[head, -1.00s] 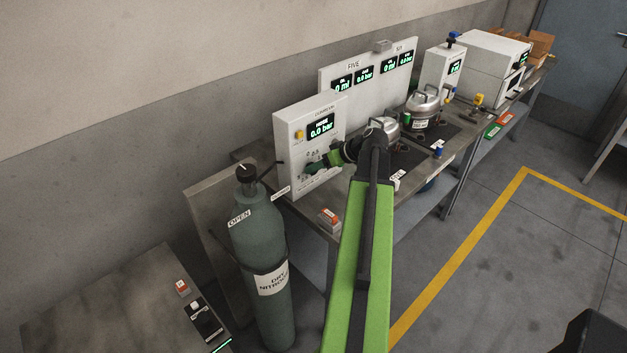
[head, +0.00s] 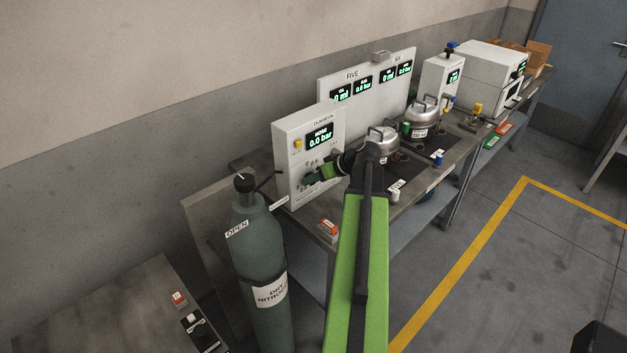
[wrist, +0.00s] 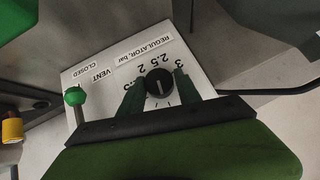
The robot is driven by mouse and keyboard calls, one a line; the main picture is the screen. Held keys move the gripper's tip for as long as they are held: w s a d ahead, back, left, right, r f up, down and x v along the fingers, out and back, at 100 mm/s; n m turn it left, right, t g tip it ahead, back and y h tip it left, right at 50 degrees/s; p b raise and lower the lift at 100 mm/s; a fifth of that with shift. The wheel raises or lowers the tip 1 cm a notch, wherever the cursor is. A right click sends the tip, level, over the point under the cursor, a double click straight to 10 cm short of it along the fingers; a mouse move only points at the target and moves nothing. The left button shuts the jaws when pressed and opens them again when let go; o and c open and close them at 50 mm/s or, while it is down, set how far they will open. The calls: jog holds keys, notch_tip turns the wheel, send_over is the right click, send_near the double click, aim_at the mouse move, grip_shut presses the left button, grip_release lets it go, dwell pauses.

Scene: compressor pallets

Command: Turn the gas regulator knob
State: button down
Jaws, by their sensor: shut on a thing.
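The regulator knob (wrist: 159,82) is a round black dial with a pale pointer line, in the wrist view. It sits on a white panel (wrist: 98,62) lettered "REGULATOR, bar", with a scale around it that shows 2, 2.5 and 3. My gripper (wrist: 157,86) has a green finger on each side of the knob and is shut on it. In the head view my gripper (head: 309,178) is at the lower front of the white panel (head: 290,165) and hides the knob.
A green-knobbed vent lever (wrist: 75,98) stands beside the regulator, near the labels VENT and CLOSED. A dry nitrogen cylinder (head: 262,245) stands left of the bench. Metal compressor pots (head: 422,117) stand on the bench behind my arm.

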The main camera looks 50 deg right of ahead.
jog(key=shift+w+d+f+y+b, duration=0.15)
jog(key=shift+d+y+b, duration=0.1)
jog(key=shift+y+b, duration=0.2)
jog(key=y+b, duration=0.1)
jog(key=m+y+b, duration=0.1)
jog(key=b, duration=0.1)
jog(key=m+t+y+b, duration=0.1)
jog(key=shift+d+f+y+b, duration=0.3)
jog(key=shift+y, duration=0.05)
jog(key=m+t+y+b, duration=0.2)
jog(key=m+y+b, duration=0.2)
jog(key=b, duration=0.5)
jog(key=shift+y, duration=0.3)
jog(key=shift+r+t+b, duration=0.1)
jog(key=shift+t+b, duration=0.2)
